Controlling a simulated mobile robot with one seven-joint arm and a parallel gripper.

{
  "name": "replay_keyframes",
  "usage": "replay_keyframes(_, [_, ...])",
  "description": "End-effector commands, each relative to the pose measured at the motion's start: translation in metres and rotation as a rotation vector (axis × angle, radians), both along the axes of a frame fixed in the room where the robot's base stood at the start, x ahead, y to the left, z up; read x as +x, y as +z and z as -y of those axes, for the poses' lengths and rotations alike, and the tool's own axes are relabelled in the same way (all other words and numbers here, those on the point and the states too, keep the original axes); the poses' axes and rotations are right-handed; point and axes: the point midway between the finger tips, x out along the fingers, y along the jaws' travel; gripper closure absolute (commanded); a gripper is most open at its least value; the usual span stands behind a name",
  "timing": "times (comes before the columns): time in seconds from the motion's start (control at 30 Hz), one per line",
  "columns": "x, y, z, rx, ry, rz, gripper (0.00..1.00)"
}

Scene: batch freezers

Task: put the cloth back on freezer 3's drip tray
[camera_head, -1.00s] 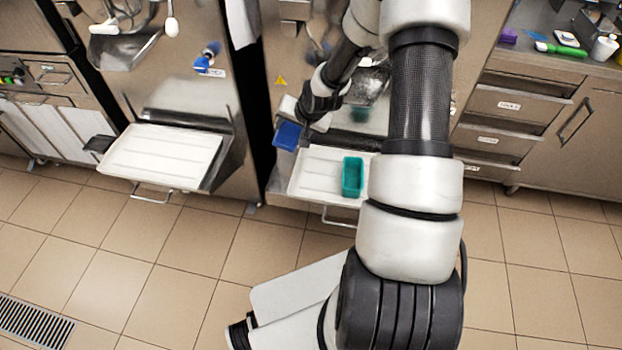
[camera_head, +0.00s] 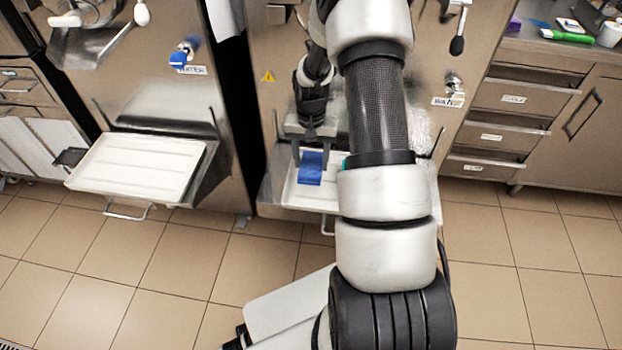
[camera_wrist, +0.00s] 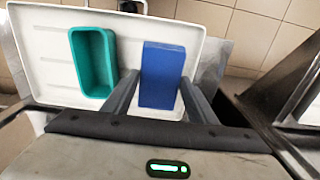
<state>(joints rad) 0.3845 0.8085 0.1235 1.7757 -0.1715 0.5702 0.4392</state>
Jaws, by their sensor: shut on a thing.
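The blue cloth (camera_head: 311,168) is a folded block held between the fingers of my gripper (camera_head: 312,155), which is shut on it. In the wrist view the cloth (camera_wrist: 162,75) sits between the two fingers (camera_wrist: 160,95), over the white drip tray (camera_wrist: 45,65). In the head view the tray (camera_head: 297,195) shows under the cloth, partly hidden by my arm. I cannot tell whether the cloth touches the tray. No freezer number is readable.
A teal container (camera_wrist: 92,60) stands on the same tray, beside the cloth; in the head view my arm hides most of it. Another white drip tray (camera_head: 137,165), empty, juts from the freezer to the left. A drawer counter (camera_head: 520,100) stands at the right.

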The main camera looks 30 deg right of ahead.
Motion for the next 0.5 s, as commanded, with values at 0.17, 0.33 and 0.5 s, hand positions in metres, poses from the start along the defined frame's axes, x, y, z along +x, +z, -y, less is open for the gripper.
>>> replay_keyframes(0.17, [0.001, -0.024, 0.0, -0.001, 0.0, 0.001, 0.69])
replay_keyframes(0.33, [0.0, -0.036, 0.0, 0.0, 0.001, 0.001, 0.69])
replay_keyframes(0.5, [0.0, -0.064, 0.0, 0.001, 0.0, -0.001, 0.69])
